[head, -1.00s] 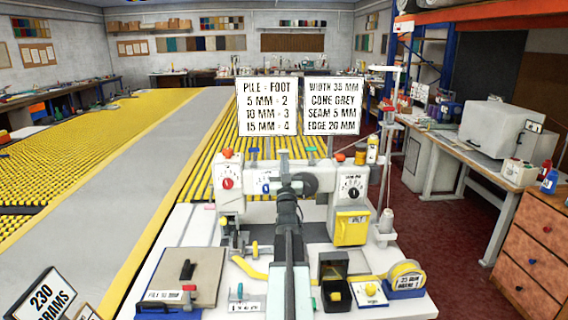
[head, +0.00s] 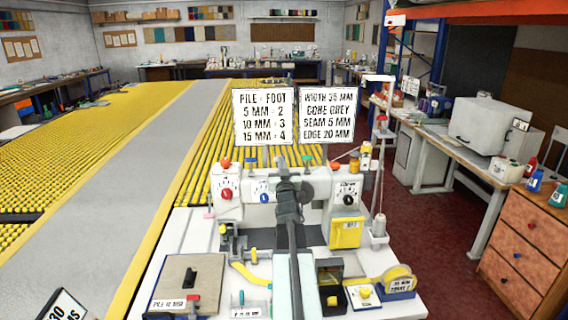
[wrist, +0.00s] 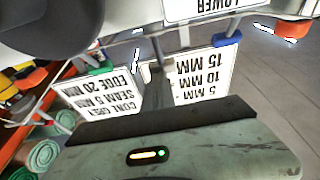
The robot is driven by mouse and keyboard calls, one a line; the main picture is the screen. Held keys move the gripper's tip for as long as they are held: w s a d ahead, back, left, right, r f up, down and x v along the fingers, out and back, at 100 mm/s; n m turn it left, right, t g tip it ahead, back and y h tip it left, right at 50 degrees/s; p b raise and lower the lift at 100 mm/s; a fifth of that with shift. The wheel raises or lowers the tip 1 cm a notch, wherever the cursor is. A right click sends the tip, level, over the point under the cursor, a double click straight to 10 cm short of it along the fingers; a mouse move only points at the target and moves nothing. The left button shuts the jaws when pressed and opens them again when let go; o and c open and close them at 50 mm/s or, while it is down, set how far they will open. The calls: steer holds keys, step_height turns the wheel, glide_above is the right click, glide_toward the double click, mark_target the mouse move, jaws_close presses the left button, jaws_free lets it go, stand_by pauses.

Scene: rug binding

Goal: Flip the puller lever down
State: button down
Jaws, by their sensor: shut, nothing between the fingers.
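The binding machine (head: 258,212) stands on a white bench, with dials on its front. I cannot tell for sure which part is the puller lever. An orange knob (head: 225,163) tops the machine's left end, and a red knob (head: 334,165) shows toward its right. My gripper (head: 284,165) is shut and empty in front of the machine's middle. Its narrow fingers (wrist: 158,72) show in the wrist view. My arm hides part of the machine; contact cannot be told.
Two sign cards (head: 263,115) (head: 328,115) stand above the machine. A yellow box (head: 346,234), a black open box (head: 331,287) and a tape roll (head: 398,279) are at right. Red floor lies beyond the bench.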

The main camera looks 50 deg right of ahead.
steer(key=shift+w+d+r+p, duration=0.2)
steer(key=shift+w+d+r, duration=0.1)
steer(key=shift+w, duration=0.2)
steer(key=shift+w+d+r+p, duration=0.15)
steer(key=shift+w+d+r, duration=0.1)
steer(key=shift+w, duration=0.25)
steer(key=shift+w+d, duration=0.5)
steer(key=shift+d, duration=0.05)
steer(key=shift+w+d, duration=0.1)
steer(key=shift+r, duration=0.1)
steer(key=shift+r, duration=0.1)
steer(key=s+a+r+p, duration=0.6)
steer(key=s+a+p, duration=0.1)
steer(key=s+a, duration=0.1)
steer(key=shift+s+a+r, duration=0.3)
steer(key=shift+a+r, duration=0.1)
